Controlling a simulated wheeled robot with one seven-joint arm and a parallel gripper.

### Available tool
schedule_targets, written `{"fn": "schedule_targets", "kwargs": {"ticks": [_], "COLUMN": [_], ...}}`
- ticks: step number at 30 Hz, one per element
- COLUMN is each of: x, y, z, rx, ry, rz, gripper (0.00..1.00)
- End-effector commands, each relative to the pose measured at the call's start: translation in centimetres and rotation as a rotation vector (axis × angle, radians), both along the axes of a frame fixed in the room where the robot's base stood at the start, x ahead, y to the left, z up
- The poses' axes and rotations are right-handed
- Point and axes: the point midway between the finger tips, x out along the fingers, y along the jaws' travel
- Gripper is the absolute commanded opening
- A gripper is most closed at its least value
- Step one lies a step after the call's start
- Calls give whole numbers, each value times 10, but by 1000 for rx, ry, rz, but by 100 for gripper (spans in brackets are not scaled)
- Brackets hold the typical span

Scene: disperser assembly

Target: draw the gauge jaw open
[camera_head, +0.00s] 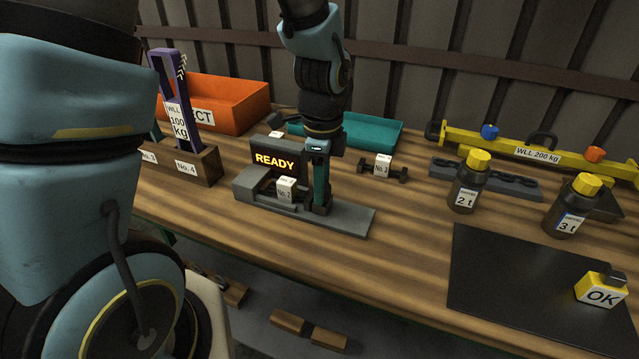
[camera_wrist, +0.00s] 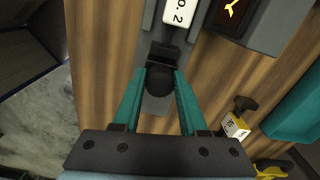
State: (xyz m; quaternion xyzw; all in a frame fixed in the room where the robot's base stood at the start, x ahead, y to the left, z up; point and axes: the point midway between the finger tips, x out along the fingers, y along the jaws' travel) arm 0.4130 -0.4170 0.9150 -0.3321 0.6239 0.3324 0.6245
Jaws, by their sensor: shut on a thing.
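The gauge (camera_head: 345,217) is a grey bench device on the wooden table, with a display (camera_head: 275,160) reading "READY". A white block labelled No. 2 (camera_head: 286,189) sits in the gauge, and its label also shows in the wrist view (camera_wrist: 179,12). My gripper (camera_head: 320,205) points down at the right of the block. In the wrist view my teal fingers (camera_wrist: 160,85) are shut on the dark round knob (camera_wrist: 158,80) of the gauge jaw (camera_wrist: 164,55). The jaw is close to the block; whether they touch I cannot tell.
A No. 3 weight (camera_head: 383,166) lies right of the gauge, before a teal tray (camera_head: 365,132). An orange bin (camera_head: 235,100) and a slotted wooden stand (camera_head: 205,170) are at left.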

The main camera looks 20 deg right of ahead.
Motion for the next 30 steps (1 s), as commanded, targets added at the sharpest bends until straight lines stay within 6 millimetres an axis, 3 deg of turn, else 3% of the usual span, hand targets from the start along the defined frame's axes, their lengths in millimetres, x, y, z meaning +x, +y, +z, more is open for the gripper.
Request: {"fn": "schedule_targets", "kwargs": {"ticks": [7, 18, 19, 26, 30], "x": [-31, -37, -38, -36, -36], "y": [-34, -40, -41, -39, -39], "z": [0, 0, 0, 0, 0], "rx": [-1, -5, -5, -2, -2], "ry": [2, 2, 2, 2, 2], "rz": [-7, -2, -2, -2, -1], "gripper": [0, 0, 45, 71, 72]}}
